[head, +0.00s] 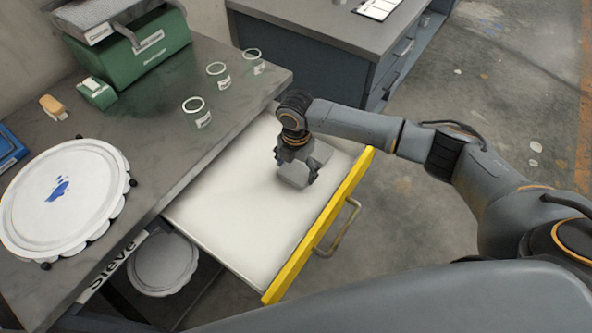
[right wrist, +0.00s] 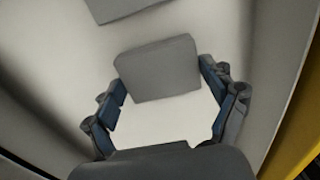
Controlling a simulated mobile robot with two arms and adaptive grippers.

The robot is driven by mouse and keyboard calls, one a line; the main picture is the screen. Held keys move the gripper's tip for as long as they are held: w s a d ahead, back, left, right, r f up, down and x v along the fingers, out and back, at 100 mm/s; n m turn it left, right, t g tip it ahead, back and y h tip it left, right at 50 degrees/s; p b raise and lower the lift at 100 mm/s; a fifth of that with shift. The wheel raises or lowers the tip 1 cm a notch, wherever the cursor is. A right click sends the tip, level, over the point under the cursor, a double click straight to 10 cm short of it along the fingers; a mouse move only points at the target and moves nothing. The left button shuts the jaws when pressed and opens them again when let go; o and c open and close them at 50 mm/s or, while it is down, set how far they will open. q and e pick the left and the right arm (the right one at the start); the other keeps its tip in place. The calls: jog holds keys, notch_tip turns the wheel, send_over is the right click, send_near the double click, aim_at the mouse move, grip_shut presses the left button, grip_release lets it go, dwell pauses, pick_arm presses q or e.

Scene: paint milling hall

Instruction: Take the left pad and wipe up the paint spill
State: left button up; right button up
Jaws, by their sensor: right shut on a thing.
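My right gripper (head: 297,180) is down inside the open drawer, shut on a grey rectangular pad (right wrist: 158,68). In the right wrist view its two fingers stand at the pad's sides. The held pad (head: 291,175) is partly hidden by the fingers in the head view; I cannot tell whether it still touches the drawer floor. A second grey pad (right wrist: 135,6) lies in the drawer at the top of the wrist view. The blue paint spill (head: 58,188) is on a round white lid (head: 95,215) on the bench at left. My left gripper is not in view.
The drawer (head: 235,225) has a white floor and a yellow front (head: 318,225) with a handle. Several green-rimmed jars (head: 195,110), a green scale (head: 145,45), a small green box (head: 97,93) and a tan brush-like item (head: 53,106) stand on the bench.

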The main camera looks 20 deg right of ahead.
jog(key=s+a+r+b, duration=0.1)
jog(key=s+a+r, duration=0.9)
jog(key=r, duration=0.2)
jog(key=shift+b, duration=0.4)
